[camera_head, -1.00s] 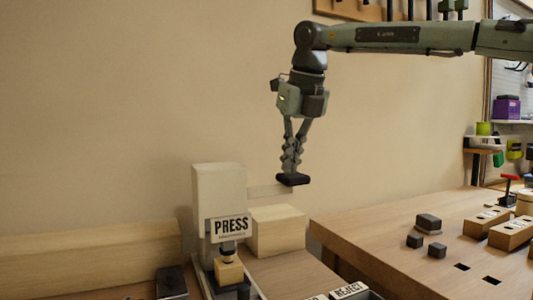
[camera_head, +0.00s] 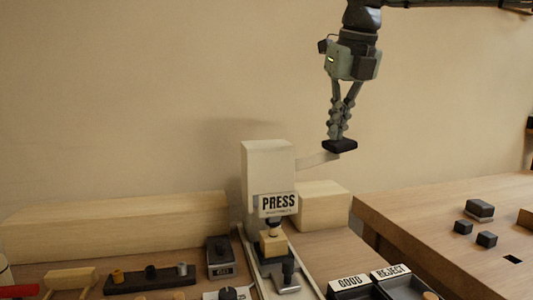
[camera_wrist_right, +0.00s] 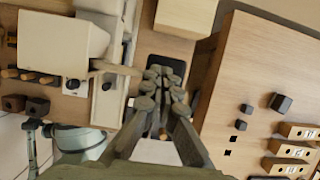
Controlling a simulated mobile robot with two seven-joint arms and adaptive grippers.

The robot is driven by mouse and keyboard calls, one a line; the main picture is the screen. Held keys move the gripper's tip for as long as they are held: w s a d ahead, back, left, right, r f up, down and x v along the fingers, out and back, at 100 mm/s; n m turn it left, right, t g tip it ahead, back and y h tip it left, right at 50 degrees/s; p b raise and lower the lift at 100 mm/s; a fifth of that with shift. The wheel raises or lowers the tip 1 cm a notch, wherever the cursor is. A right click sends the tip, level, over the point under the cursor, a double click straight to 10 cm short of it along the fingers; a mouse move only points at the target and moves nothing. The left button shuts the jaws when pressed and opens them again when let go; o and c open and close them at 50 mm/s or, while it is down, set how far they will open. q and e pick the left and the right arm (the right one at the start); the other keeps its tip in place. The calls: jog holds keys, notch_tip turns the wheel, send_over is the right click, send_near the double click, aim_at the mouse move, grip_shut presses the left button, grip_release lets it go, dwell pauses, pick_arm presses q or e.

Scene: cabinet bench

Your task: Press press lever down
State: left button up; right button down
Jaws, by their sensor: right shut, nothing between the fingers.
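The press (camera_head: 268,175) is a pale upright block with a PRESS sign. Its lever (camera_head: 317,160) is a pale bar sticking out to the right, slightly raised, with a black pad at its outer end (camera_head: 340,146). My right gripper (camera_head: 337,134) is shut and empty, pointing down with its fingertips at the top of the pad; I cannot tell whether they touch. In the right wrist view the lever (camera_wrist_right: 118,68) runs towards the shut right gripper (camera_wrist_right: 165,88), which partly covers the black pad. A small wooden block (camera_head: 273,243) sits under the press head. My left gripper is out of view.
Trays labelled GOOD (camera_head: 350,283) and REJECT (camera_head: 389,272) stand at the front right. A wooden beam (camera_head: 115,225) lies left of the press and a wooden block (camera_head: 322,205) right of it. The right table (camera_head: 420,215) holds several dark blocks.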

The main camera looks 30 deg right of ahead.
jog(key=r+p, duration=0.2)
jog(key=r, duration=0.1)
jog(key=r+p, duration=0.1)
jog(key=r, duration=0.1)
jog(key=shift+w+a, duration=0.15)
jog(key=shift+a, duration=0.2)
jog(key=shift+r, duration=0.25)
jog(key=shift+w+a+r, duration=0.1)
jog(key=shift+a+r, duration=0.1)
jog(key=shift+r, duration=0.45)
